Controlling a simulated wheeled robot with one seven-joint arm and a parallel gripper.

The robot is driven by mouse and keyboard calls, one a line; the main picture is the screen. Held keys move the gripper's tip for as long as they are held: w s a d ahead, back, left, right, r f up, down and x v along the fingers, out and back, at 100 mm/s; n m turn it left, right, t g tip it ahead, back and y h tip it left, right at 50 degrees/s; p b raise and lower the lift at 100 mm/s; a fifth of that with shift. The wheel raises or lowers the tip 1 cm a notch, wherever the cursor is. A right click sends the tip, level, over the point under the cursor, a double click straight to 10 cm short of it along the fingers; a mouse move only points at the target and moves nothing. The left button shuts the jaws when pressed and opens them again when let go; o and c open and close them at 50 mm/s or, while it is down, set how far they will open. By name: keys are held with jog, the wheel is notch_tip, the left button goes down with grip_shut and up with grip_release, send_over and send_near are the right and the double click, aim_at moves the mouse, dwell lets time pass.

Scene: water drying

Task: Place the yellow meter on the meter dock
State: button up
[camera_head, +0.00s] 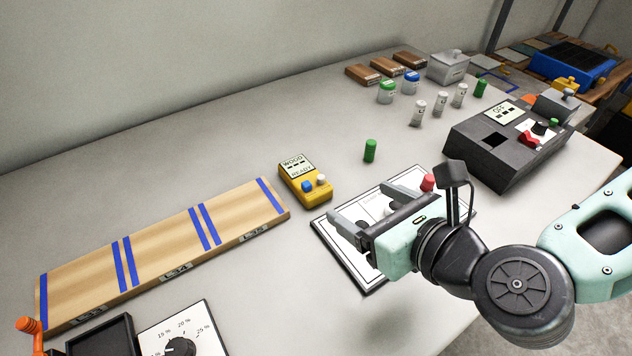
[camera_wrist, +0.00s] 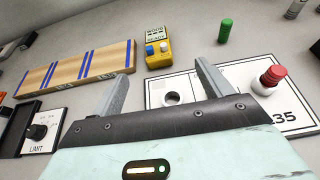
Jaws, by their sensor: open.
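The yellow meter (camera_head: 305,180) lies on the table near the right end of the wooden plank, with a display reading WOOD READY, a blue button and a white button. It also shows in the wrist view (camera_wrist: 158,48), beyond the space between my fingertips. My gripper (camera_head: 358,200) is open and empty above a white board, to the right of the meter and apart from it. It also shows in the wrist view (camera_wrist: 161,70). A black tray (camera_head: 103,338), cut off at the lower left, may be the meter dock; I cannot tell.
The plank (camera_head: 160,245) with blue tape lies left of the meter, a dial panel (camera_head: 182,335) in front. The white board (camera_head: 345,262) lies under my gripper, with a red-topped piece (camera_wrist: 270,80). A green vial (camera_head: 370,151) and a dark machine (camera_head: 500,145) stand behind.

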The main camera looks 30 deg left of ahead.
send_near(301, 171)
jog(key=shift+w+a+f+b, duration=0.2)
jog(key=shift+w+a+f, duration=0.05)
jog(key=shift+w+a, duration=0.2)
jog(key=shift+w+a+f+b, duration=0.15)
jog(key=shift+w+a+f, duration=0.1)
jog(key=shift+w+a, duration=0.2)
jog(key=x, duration=0.4)
jog(key=shift+s+a, duration=0.2)
jog(key=shift+s, duration=0.15)
jog(key=shift+w+a+f, duration=0.25)
jog(key=shift+a+f, duration=0.05)
jog(key=shift+a, duration=0.15)
jog(key=c, duration=1.3)
jog(key=shift+r, duration=0.15)
notch_tip(301, 171, up, 10)
jog(key=shift+f+p, duration=0.1)
jog(key=shift+p, duration=0.45)
